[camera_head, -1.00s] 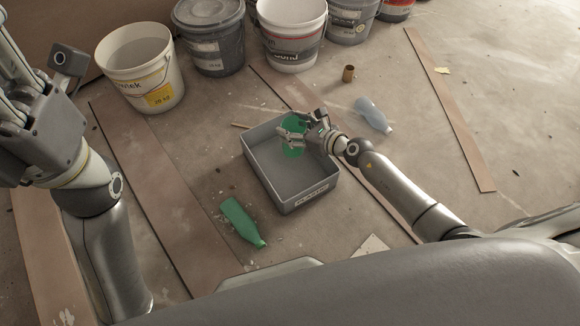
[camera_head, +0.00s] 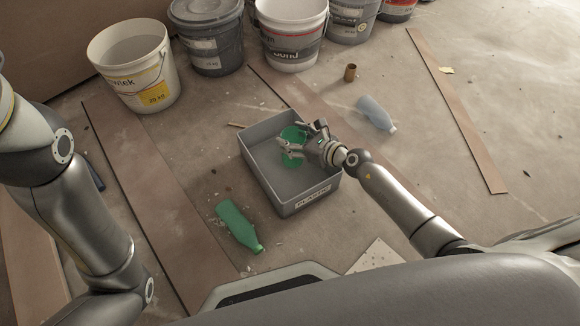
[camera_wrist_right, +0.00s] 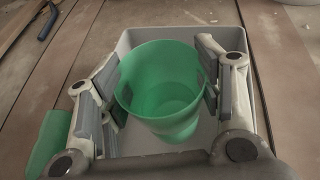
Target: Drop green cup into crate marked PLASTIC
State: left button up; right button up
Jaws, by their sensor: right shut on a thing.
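The green cup (camera_head: 293,134) is held by my right gripper (camera_head: 291,147), whose fingers are shut on its sides. In the right wrist view the cup (camera_wrist_right: 163,88) is upright, mouth toward the camera, between the two fingers (camera_wrist_right: 160,95). It is above or within the open grey crate (camera_head: 257,178), whose front label reads PLASTIC. The crate rim (camera_wrist_right: 175,32) surrounds the cup in the wrist view. I cannot tell whether the cup touches the crate floor. The crate looks otherwise empty. My left gripper is out of view.
A green bottle (camera_head: 238,226) lies left of the crate. A pale blue bottle (camera_head: 376,114) and a small brown cup (camera_head: 350,73) are to the right and behind. Several buckets (camera_head: 137,70) line the back. Boards (camera_head: 455,105) lie on the floor.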

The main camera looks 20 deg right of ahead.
jog(key=o, duration=0.9)
jog(key=v, duration=1.2)
